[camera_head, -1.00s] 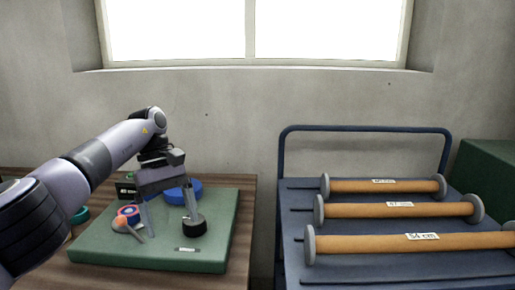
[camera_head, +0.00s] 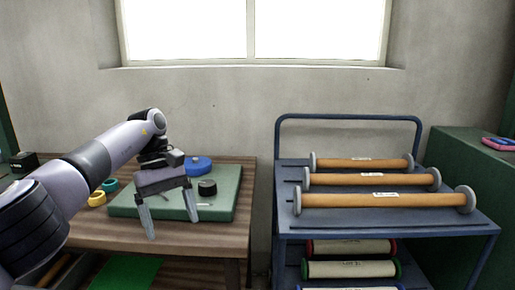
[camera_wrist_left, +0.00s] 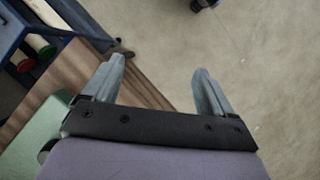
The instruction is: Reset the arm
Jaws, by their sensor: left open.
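My left arm comes in from the left in the head view. Its gripper (camera_head: 171,214) is open and empty, with the two fingers pointing down over the front of the green mat and the table edge. In the left wrist view the two grey fingers (camera_wrist_left: 160,88) stand apart with nothing between them. Behind them are the table edge and the floor. My right gripper is in neither view.
The wooden table (camera_head: 215,240) holds a green mat (camera_head: 225,190) with a blue disc (camera_head: 198,163) and a black roll (camera_head: 207,188). Yellow (camera_head: 97,198) and teal rings lie left. A blue cart (camera_head: 400,224) with several rollers stands right, apart from the table.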

